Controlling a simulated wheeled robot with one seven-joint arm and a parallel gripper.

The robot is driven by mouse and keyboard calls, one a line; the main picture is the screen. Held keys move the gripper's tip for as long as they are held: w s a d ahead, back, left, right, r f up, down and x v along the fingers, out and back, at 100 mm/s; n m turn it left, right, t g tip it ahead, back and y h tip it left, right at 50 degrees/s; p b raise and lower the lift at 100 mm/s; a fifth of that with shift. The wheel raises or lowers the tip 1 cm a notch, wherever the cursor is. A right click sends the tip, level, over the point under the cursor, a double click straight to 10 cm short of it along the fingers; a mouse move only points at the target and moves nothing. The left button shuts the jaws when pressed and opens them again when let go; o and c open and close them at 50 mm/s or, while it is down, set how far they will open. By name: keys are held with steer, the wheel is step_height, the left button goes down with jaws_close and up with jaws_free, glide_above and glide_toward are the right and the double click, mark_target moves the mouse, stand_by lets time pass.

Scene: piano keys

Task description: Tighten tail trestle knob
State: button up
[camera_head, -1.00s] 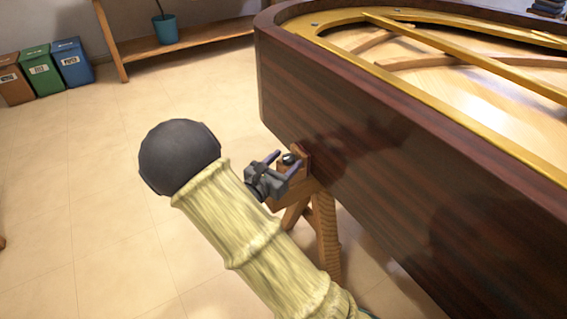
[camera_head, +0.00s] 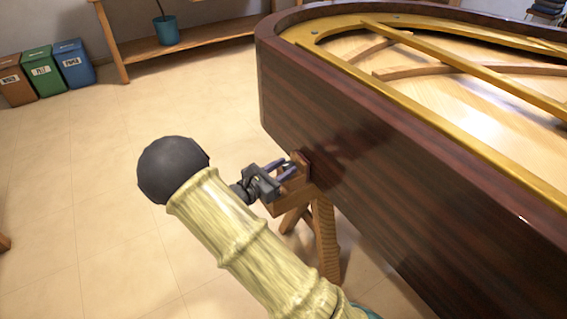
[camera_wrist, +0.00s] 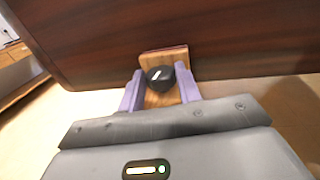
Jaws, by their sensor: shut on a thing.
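The tail trestle knob (camera_wrist: 160,76) is a black round knob with a white mark. It sits on the wooden trestle head, between the two purple-grey fingers of my gripper (camera_wrist: 160,88) in the wrist view. The fingers are shut on it, one on each side. In the head view, my gripper (camera_head: 277,172) is at the top of the wooden trestle (camera_head: 326,235), beside the piano's tail. The knob is hidden or too small to make out there.
The dark wood piano case (camera_head: 400,150) rises right behind the trestle, with a gold frame inside its open top. Several coloured bins (camera_head: 40,70) and a wooden shelf with a teal pot (camera_head: 167,30) stand at the far left. The floor on the left is clear.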

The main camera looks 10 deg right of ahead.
steer(key=shift+w+a+r+m+g+h+p, duration=0.15)
steer(key=shift+m+g+h+p, duration=0.15)
steer(key=shift+m+g+p, duration=0.2)
steer(key=shift+w+r+m+g+h+p, duration=0.1)
steer(key=shift+m+g+h+p, duration=0.2)
steer(key=shift+m+g+p, duration=0.25)
steer(key=g, duration=0.1)
steer(key=m+g+p, duration=0.1)
steer(key=g, duration=0.1)
steer(key=m+g+h, duration=0.1)
steer(key=shift+w+f+g+p, duration=0.15)
steer(key=shift+w+g+p, duration=0.1)
steer(key=shift+p, duration=0.1)
steer(key=m+g, duration=0.2)
steer(key=g, duration=0.1)
steer(key=m+g, duration=0.2)
steer(key=shift+w+f, duration=0.2)
steer(key=shift+w, duration=0.15)
steer(key=shift+w+m+g+y, duration=0.15)
steer(key=shift+m+g+y, duration=0.7)
steer(key=shift+g, duration=0.95)
steer(key=shift+r, duration=0.1)
steer(key=o, duration=1)
steer(key=shift+c, duration=0.2)
steer(key=shift+r+t+h, duration=0.1)
steer(key=shift+t+h, duration=0.2)
steer(key=shift+h, duration=0.05)
